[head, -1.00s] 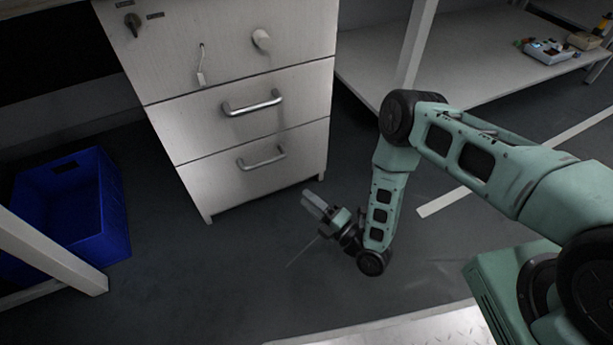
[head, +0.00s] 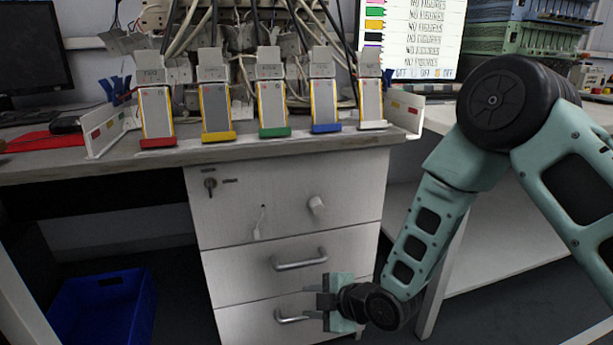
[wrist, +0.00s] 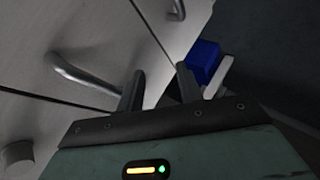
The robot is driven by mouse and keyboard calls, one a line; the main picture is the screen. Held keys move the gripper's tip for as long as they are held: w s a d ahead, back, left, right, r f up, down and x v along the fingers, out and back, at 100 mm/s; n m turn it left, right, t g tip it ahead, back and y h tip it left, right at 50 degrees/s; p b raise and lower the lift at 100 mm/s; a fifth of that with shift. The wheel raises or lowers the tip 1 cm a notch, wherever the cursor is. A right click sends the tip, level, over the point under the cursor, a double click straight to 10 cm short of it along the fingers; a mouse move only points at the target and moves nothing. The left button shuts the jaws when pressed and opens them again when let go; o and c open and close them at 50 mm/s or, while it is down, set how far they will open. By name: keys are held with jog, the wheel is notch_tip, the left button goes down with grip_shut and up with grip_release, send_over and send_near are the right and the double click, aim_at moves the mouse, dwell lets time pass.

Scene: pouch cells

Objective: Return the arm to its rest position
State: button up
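My green arm bends down from the right in the head view. My gripper (head: 316,301) points left, low in front of the drawer cabinet (head: 240,270). Its two fingers stand apart with nothing between them. In the wrist view the gripper (wrist: 158,85) also shows open and empty, with the cabinet front behind it. I cannot tell the exact gap between gripper and cabinet. Several pouch cells stand in a row on the bench, with coloured bases: red (head: 156,113), yellow (head: 216,108), green (head: 272,104), blue (head: 324,101) and white (head: 370,100).
The cabinet has a middle drawer handle (head: 299,262) and a lower one (head: 290,317) beside my gripper. A blue crate (head: 100,310) sits on the floor at left. The bench edge (head: 290,152) runs above. A screen (head: 412,38) stands behind the bench.

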jog(key=s+d+r+m+g+h+p, duration=0.2)
jog(key=s+d+r+m+h, duration=0.15)
jog(key=s+r, duration=0.5)
jog(key=s+d+r+m+g+h+p, duration=0.1)
jog(key=s+d+r+m+g+h, duration=0.15)
jog(key=s+d+r+m, duration=0.55)
jog(key=s+d+r+m+g+h+p, duration=0.25)
jog(key=s+r, duration=0.45)
jog(key=s, duration=0.4)
notch_tip(320, 180, up, 37)
jog(key=a+p, duration=0.1)
jog(key=p, duration=3.5)
jog(key=shift+n, duration=0.3)
jog(key=shift+a+f+y, duration=0.1)
jog(key=shift+y, duration=0.15)
